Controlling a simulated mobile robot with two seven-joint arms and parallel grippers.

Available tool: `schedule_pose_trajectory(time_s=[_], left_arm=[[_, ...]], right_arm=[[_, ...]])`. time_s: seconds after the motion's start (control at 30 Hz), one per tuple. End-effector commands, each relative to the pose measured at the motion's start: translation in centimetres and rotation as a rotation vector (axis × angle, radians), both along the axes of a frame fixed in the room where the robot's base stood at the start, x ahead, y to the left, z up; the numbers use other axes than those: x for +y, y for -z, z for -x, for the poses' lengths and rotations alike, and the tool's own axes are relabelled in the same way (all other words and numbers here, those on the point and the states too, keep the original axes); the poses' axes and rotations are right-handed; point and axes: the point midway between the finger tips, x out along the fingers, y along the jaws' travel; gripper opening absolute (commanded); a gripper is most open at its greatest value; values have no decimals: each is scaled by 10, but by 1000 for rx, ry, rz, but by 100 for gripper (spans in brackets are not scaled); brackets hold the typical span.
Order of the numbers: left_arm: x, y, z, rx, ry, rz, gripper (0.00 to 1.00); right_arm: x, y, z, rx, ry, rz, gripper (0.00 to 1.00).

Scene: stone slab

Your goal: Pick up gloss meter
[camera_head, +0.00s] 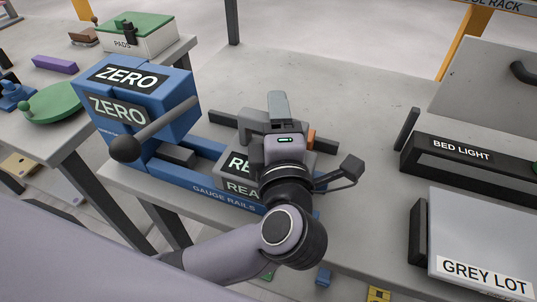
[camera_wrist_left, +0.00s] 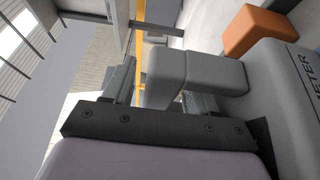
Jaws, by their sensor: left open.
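The gloss meter is a grey device with an orange block. In the head view its grey body (camera_head: 257,124) stands behind my left wrist, which hides much of it. In the left wrist view its orange block (camera_wrist_left: 254,31), grey handle (camera_wrist_left: 166,76) and a side lettered "METER" (camera_wrist_left: 306,72) show close up. My left gripper (camera_head: 279,108) is over the meter, pointing away from me. In the left wrist view the open gripper (camera_wrist_left: 158,92) has its metal fingers at either side of the handle; I cannot tell whether they touch it. My right gripper is out of view.
The blue gauge rails (camera_head: 222,200) carry a grey block lettered "REA" (camera_head: 240,186) and a blue ZERO block (camera_head: 139,97) with a black-knobbed lever. A BED LIGHT unit (camera_head: 462,158) and a GREY LOT panel (camera_head: 485,235) stand right. The slab (camera_head: 330,88) behind is clear.

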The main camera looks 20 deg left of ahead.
Motion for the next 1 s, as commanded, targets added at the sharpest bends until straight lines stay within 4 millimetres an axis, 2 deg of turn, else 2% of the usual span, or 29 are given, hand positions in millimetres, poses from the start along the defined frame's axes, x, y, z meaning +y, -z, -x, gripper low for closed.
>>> schedule_pose_trajectory(time_s=[0.2, 0.37, 0.4, 1.0], left_arm=[[0, -1, 0, 0, 1, 0, 57], [0, 0, 0, 0, 0, 1, 5], [0, 0, 0, 0, 0, 1, 0], [0, 0, 0, 0, 0, 1, 0]], right_arm=[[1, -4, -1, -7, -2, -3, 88], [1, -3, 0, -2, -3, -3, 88], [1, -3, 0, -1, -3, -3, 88], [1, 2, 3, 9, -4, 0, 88]])
